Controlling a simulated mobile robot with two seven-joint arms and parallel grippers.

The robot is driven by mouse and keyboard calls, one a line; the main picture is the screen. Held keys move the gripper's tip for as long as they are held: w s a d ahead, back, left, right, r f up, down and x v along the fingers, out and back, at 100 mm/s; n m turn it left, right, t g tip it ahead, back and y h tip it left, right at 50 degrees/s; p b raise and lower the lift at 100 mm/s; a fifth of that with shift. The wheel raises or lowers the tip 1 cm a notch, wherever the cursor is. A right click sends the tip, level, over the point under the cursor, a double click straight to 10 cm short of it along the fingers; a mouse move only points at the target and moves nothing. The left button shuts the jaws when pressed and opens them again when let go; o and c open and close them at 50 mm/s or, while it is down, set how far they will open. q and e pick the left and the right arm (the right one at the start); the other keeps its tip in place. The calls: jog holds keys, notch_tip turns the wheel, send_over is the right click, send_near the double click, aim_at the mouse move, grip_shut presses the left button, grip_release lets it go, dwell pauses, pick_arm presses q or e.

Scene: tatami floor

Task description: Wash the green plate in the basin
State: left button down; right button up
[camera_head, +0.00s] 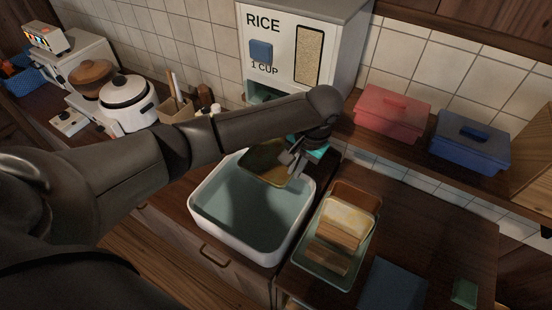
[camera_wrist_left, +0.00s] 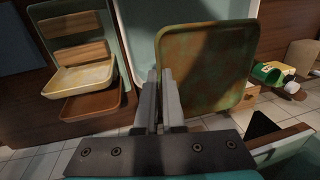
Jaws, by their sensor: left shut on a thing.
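The green plate (camera_head: 264,162) is square with rounded corners and has brown stains over it; it also shows large in the left wrist view (camera_wrist_left: 205,70). The plate is held tilted over the back right part of the basin (camera_head: 203,228), a white tub with pale water. I cannot tell whether the plate touches the water. My left arm hides part of the counter behind the basin. My right gripper is not in view.
A green tray (camera_head: 289,258) with a cream dish (camera_head: 347,216), a brown dish (camera_head: 356,195) and wooden blocks stands right of the basin. A rice dispenser (camera_head: 292,52) stands behind. Red (camera_head: 392,113) and blue (camera_head: 470,142) boxes sit on the back ledge. A pot (camera_head: 127,103) is at left.

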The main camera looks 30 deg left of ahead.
aim_at(276, 178)
pick_arm(q)
jog(key=shift+m, duration=0.4)
jog(key=a+p, duration=0.1)
jog(key=s+a+f+p, duration=0.1)
jog(key=p, duration=0.1)
jog(key=s+a+f+p, duration=0.1)
jog(key=shift+s+a+p, duration=0.1)
jog(key=shift+a+p, duration=0.05)
jog(key=shift+p, duration=0.2)
jog(key=shift+s+a+f, duration=0.25)
jog(key=shift+a+f, duration=0.05)
jog(key=shift+f, duration=0.05)
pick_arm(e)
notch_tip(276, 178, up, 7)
pick_arm(q)
jog(key=shift+f+b, duration=0.95)
jog(key=shift+f, duration=0.6)
jog(key=shift+f+b, duration=4.7)
jog(key=shift+f, duration=1.75)
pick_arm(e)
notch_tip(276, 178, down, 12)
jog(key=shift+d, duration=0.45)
pick_arm(q)
jog(key=shift+d, duration=0.1)
